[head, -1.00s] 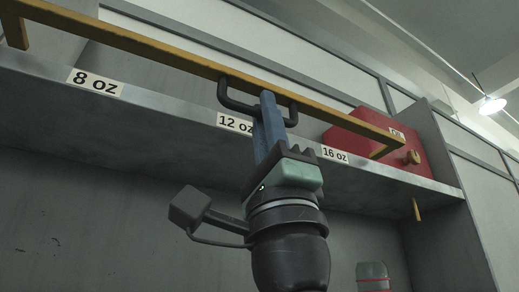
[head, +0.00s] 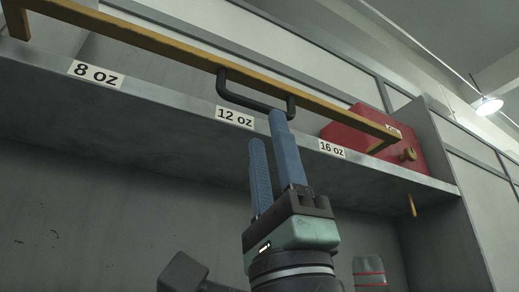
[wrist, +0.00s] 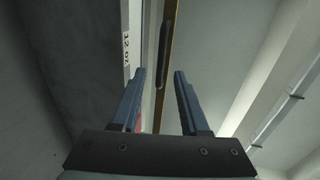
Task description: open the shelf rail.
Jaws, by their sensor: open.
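The shelf rail is a long yellow bar (head: 150,41) across the front of the shelf. A dark U-shaped handle (head: 245,101) hangs from it, above and right of the 12 oz label. My gripper (head: 267,128) has two blue fingers spread apart, pointing up, with nothing between them. In the head view, the right fingertip overlaps or lies close to the handle's right end; I cannot tell whether they touch. In the wrist view, the handle (wrist: 165,50) and the rail (wrist: 172,80) appear beyond the gap between the open fingers (wrist: 160,72).
The grey shelf edge (head: 165,112) carries 8 oz, 12 oz and 16 oz labels. A red box (head: 350,134) with a brass knob sits on the shelf at the right. A clear container with red bands (head: 369,272) stands below at the lower right. A shelf side wall bounds the right.

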